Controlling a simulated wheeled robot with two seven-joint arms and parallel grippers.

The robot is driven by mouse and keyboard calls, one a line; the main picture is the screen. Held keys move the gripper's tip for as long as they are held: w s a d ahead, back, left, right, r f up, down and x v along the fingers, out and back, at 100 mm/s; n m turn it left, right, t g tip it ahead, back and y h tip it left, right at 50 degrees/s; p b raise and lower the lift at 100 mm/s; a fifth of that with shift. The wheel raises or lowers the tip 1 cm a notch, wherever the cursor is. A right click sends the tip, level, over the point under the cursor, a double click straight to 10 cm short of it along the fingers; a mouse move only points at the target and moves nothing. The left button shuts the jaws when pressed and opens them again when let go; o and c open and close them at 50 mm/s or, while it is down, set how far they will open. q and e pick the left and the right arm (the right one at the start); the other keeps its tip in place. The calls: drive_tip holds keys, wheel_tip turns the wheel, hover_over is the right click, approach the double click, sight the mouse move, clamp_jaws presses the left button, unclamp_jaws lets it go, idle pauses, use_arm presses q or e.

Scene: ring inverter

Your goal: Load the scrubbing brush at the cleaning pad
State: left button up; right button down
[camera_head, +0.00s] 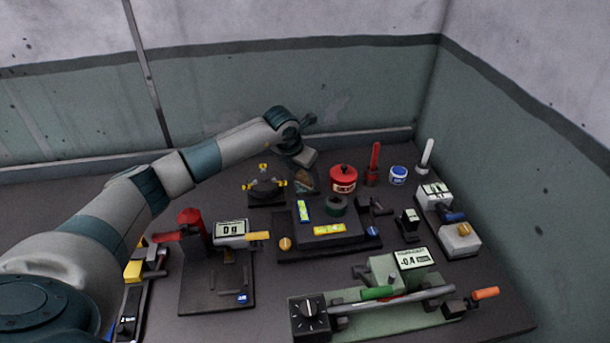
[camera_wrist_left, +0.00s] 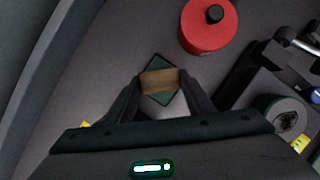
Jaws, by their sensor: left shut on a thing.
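My left gripper (camera_head: 303,172) reaches down at the back of the table. In the left wrist view the left gripper (camera_wrist_left: 159,84) is shut on the brown scrubbing brush (camera_wrist_left: 159,80), which sits between its fingertips. The dark green cleaning pad (camera_wrist_left: 157,62) shows as a diamond under and around the brush. I cannot tell whether the brush touches the pad. In the head view the brush and pad are small and partly hidden by the gripper. My right gripper is not in view.
A red lidded pot (camera_head: 343,180) stands just right of the gripper and also shows in the wrist view (camera_wrist_left: 207,30). A dark fixture with yellow tips (camera_head: 264,187) is close on the left. A dark platform (camera_head: 318,233) with a green ring lies in front. Several devices crowd the table.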

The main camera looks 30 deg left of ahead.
sight(305, 176)
use_arm(q)
drive_tip(key=shift+r+p, duration=1.55)
drive_tip(key=shift+r, duration=1.95)
